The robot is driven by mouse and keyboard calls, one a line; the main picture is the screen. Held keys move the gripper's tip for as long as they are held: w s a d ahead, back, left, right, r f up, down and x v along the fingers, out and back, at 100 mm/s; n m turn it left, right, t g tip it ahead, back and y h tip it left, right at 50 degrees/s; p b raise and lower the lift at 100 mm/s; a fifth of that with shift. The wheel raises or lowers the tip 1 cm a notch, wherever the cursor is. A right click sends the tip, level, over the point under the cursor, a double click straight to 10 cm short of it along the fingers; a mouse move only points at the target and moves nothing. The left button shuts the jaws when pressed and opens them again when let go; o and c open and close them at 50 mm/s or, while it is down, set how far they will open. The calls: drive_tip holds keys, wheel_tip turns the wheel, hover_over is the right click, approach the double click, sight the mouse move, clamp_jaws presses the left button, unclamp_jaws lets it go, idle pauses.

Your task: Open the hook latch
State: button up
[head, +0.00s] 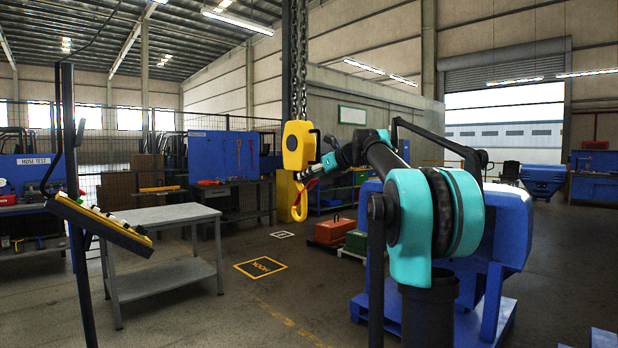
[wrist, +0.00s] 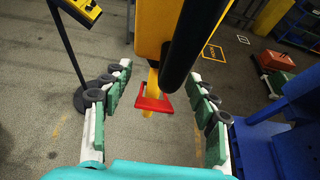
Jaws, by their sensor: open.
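The yellow hook block (head: 297,146) hangs on a chain, with the yellow hook (head: 289,200) below it. The red latch (head: 307,190) shows as a small red piece at the right of the hook. In the wrist view the red latch (wrist: 154,103) is a red frame in front of the yellow hook shank (wrist: 153,80). My gripper (wrist: 160,74) is open, one finger on each side of the latch, with visible gaps and no clear contact. In the head view my gripper (head: 318,172) is small beside the hook block, partly hidden by my arm.
The chain (head: 299,60) rises above the block. A black handle (wrist: 196,45) on the block's side hangs close over the right finger. A tilted control stand (head: 105,222) and a grey table (head: 165,214) stand left. Toolboxes (head: 335,231) sit behind the hook. Floor below is open.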

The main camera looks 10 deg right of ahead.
drive_tip(key=v, duration=1)
drive_tip(key=shift+s, duration=0.3)
drive_tip(key=shift+d, duration=0.1)
